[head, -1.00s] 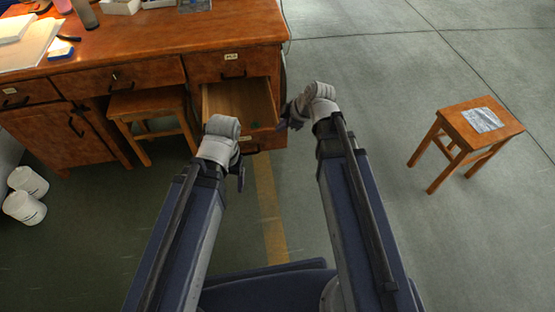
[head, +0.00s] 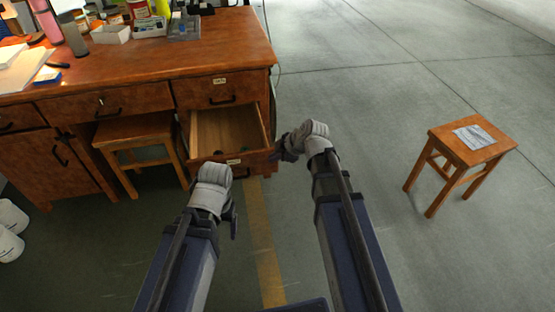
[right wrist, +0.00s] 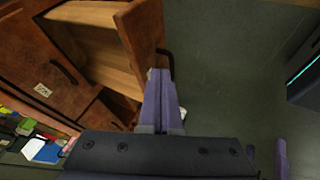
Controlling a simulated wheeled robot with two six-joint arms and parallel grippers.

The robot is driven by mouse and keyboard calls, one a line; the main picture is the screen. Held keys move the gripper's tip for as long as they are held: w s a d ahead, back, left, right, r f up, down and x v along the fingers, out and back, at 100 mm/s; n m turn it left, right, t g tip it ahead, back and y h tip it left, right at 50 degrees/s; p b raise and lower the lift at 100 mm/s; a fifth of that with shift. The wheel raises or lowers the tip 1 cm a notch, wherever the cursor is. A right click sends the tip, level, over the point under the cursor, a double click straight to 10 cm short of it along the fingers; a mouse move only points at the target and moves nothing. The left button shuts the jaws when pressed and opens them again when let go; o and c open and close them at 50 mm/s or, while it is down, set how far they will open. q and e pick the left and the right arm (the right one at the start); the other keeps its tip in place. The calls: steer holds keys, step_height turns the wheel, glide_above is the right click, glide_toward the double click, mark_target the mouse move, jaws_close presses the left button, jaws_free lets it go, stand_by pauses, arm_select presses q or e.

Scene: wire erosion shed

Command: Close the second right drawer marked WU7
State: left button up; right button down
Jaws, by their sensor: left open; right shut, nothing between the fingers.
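The second right drawer (head: 229,134) of the wooden desk stands pulled open below a shut top drawer (head: 218,91). Its front carries a small label, too small to read, and its inside holds a few small dark items. In the right wrist view the open drawer's front panel (right wrist: 147,32) and dark handle show close up. My right gripper (head: 284,148) is shut and empty, at the right end of the drawer front; its purple fingers (right wrist: 160,85) appear beside the panel, contact unclear. My left gripper (head: 233,222) is open, in front of and below the drawer.
The desk top (head: 150,58) holds papers, bottles and boxes. A wooden stool (head: 140,131) stands in the desk's knee space. Another stool (head: 462,150) with a grey sheet stands on the right. Floor between desk and right stool is clear.

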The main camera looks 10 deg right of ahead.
mark_target(264, 155)
steer(key=w+f+b, duration=0.1)
steer(key=w, duration=0.1)
steer(key=w+a+f+b, duration=0.1)
steer(key=w+f, duration=0.1)
steer(key=w+a+f+b, duration=0.1)
steer(key=w+f+b, duration=0.1)
steer(key=shift+a, duration=0.15)
steer(key=shift+w, duration=0.45)
steer(key=w, duration=2.5)
steer(key=shift+s, duration=0.1)
